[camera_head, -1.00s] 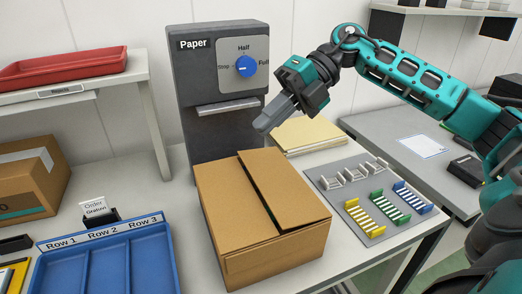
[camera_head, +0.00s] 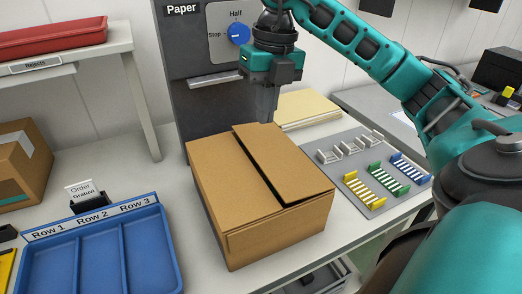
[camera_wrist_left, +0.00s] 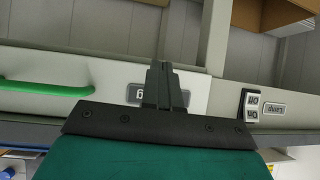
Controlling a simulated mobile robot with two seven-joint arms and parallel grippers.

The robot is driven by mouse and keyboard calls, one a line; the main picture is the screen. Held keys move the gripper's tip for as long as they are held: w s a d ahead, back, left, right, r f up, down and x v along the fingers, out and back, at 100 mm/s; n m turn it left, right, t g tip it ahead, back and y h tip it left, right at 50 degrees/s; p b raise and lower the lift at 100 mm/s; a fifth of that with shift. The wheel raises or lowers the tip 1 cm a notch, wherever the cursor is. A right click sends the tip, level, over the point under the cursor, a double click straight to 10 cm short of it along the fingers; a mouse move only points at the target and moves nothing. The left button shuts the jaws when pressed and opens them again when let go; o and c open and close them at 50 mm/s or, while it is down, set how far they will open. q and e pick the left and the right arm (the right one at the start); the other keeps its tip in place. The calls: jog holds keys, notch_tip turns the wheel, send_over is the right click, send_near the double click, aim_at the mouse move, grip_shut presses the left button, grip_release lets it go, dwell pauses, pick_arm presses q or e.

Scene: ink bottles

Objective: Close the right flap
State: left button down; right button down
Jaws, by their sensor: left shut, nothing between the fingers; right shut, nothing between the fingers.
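A brown cardboard box (camera_head: 275,235) stands on the white table in the head view. Its left flap (camera_head: 225,175) lies flat over the top. Its right flap (camera_head: 285,165) sits slightly raised, with a dark gap along its left edge and at its front corner. My right gripper (camera_head: 268,118) is shut and empty, pointing down at the far end of the box by the right flap's back edge; whether it touches the flap cannot be told. My left gripper (camera_wrist_left: 162,75) is shut and empty in the left wrist view, away from the box.
The grey Paper dispenser (camera_head: 190,75) stands behind the box. A blue tray (camera_head: 128,215) with rows is at left. A grey mat (camera_head: 372,170) holding small coloured racks lies to the right, and a paper stack (camera_head: 308,108) lies behind. A green handle (camera_wrist_left: 45,88) shows in the left wrist view.

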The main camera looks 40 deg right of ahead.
aim_at(260, 157)
jog(key=f, duration=0.7)
jog(key=shift+w+a+f+b, duration=0.1)
jog(key=shift+a+f+b, duration=0.2)
jog(key=shift+a+f, duration=0.1)
